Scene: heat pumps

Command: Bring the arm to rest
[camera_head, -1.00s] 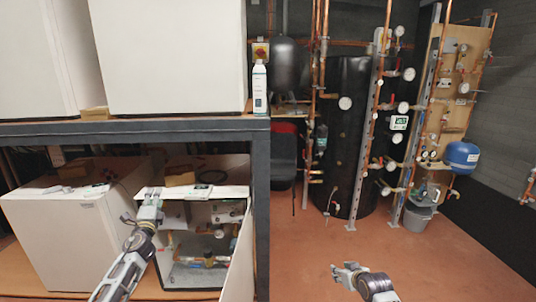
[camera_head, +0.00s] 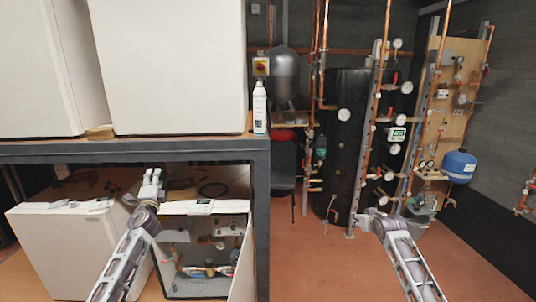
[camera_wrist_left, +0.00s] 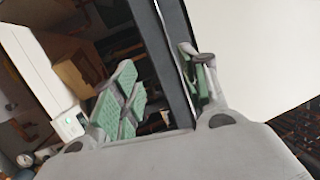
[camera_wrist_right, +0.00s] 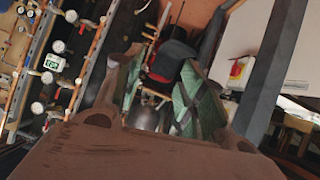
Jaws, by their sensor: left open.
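My left gripper (camera_head: 152,182) is raised at the front of the lower bay of the steel frame, above the open white heat-pump unit (camera_head: 240,250). Its green-padded fingers stand apart with nothing between them in the left wrist view (camera_wrist_left: 160,95). My right gripper (camera_head: 364,222) is held out over the floor, in front of the black tank (camera_head: 350,130). In the right wrist view (camera_wrist_right: 160,95) its green-padded fingers are spread and empty. Both forearms reach up from the bottom of the head view.
The dark steel frame (camera_head: 262,200) has a thick top beam and upright close to my left arm. White units (camera_head: 180,65) stand on top. A spray bottle (camera_head: 260,108) stands at the frame's corner. Copper pipes and gauges rise behind my right gripper. The red-brown floor (camera_head: 320,265) is clear.

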